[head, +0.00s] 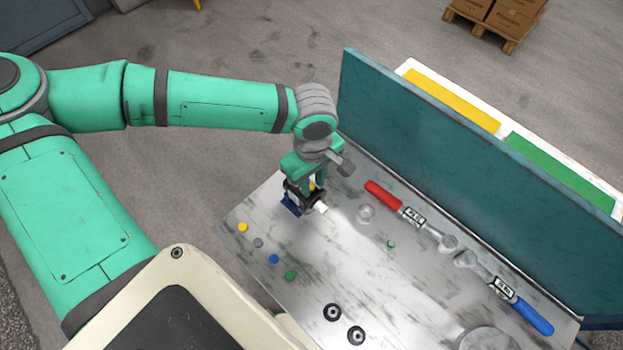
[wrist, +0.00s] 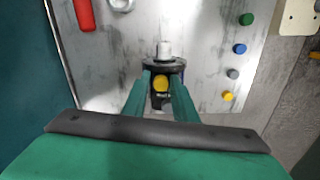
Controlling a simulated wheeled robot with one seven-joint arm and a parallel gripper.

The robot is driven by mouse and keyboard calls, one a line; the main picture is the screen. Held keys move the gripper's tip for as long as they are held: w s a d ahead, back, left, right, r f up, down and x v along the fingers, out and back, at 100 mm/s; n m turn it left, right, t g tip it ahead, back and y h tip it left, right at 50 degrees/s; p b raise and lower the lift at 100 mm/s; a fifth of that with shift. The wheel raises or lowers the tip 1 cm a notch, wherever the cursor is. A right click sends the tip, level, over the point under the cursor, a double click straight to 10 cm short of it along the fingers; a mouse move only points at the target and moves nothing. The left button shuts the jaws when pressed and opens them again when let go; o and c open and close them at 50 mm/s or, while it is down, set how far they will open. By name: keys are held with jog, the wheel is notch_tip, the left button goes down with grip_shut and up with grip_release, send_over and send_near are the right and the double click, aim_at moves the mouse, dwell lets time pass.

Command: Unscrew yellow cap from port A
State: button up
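The hydraulic motor is a dark body on a blue base (head: 291,206), with a pale shaft (head: 321,208) pointing sideways. It stands near the left end of the metal table. In the wrist view its pale shaft (wrist: 163,50) points toward the top of the picture. A yellow cap (wrist: 160,83) sits on the motor, and part of it shows in the head view (head: 311,186). My gripper (wrist: 159,88) is right over the motor, its fingers apart on either side of the yellow cap. Gaps show between cap and fingers. Lettering for port A cannot be read.
Loose yellow (head: 242,227), grey (head: 258,243), blue (head: 273,259) and green (head: 290,276) caps lie along the near table edge. A red-handled wrench (head: 384,196) and a blue-handled wrench (head: 532,317) lie by the teal panel (head: 450,170). Two black rings lie at the front.

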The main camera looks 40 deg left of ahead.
jog(key=shift+a, duration=0.5)
dwell(0.4)
grip_shut()
jog(key=n, duration=0.4)
jog(key=shift+r+n, duration=0.1)
jog(key=shift+n, duration=0.7)
jog(key=n, duration=0.4)
jog(key=shift+n, duration=0.3)
